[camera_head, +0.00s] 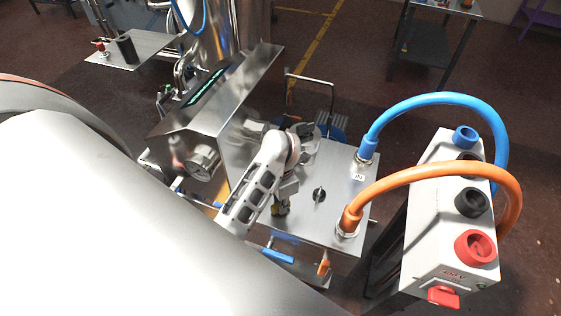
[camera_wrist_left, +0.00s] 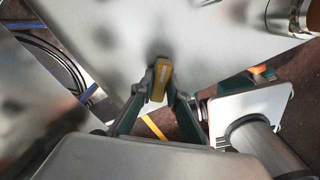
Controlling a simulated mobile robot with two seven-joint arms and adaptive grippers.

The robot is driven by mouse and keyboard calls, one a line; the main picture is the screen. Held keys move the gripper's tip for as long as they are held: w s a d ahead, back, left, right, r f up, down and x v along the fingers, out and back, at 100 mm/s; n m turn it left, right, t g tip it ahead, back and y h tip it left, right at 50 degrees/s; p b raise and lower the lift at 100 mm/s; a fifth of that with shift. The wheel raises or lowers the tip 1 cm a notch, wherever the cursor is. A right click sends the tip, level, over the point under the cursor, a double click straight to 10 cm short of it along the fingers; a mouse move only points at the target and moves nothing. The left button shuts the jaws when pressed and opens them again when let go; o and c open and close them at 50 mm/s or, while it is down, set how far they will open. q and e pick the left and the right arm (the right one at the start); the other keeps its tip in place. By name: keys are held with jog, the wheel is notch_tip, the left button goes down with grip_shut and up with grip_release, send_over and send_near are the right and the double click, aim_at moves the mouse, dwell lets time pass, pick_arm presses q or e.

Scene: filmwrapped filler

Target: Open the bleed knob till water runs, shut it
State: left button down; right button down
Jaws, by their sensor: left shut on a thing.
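A small yellow knob (camera_head: 279,209) shows at the steel box, mostly hidden under my left gripper (camera_head: 285,197). I take it to be the bleed knob, though no label on it can be read. In the left wrist view the yellow knob (camera_wrist_left: 159,84) sits between the two green-sided fingers of my left gripper (camera_wrist_left: 158,90), which is shut on it. A steel surface lies right behind the knob. I can make out no running water in either view. My right gripper is in neither view.
The steel box top (camera_head: 335,165) carries a black knob (camera_head: 319,195), a blue hose (camera_head: 430,100) and an orange hose (camera_head: 440,175). Both hoses arch to a white unit (camera_head: 425,235). A gauge (camera_head: 204,163) is at left, and a blue handle (camera_head: 278,256) is in front.

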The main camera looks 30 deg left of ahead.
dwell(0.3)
pick_arm(q)
jog(key=c, duration=2)
grip_release()
jog(key=shift+o, duration=0.2)
jog(key=shift+r, duration=0.15)
notch_tip(320, 180, up, 6)
jog(key=shift+w+a+f, duration=0.1)
jog(key=shift+f, duration=0.1)
jog(key=shift+r, duration=0.85)
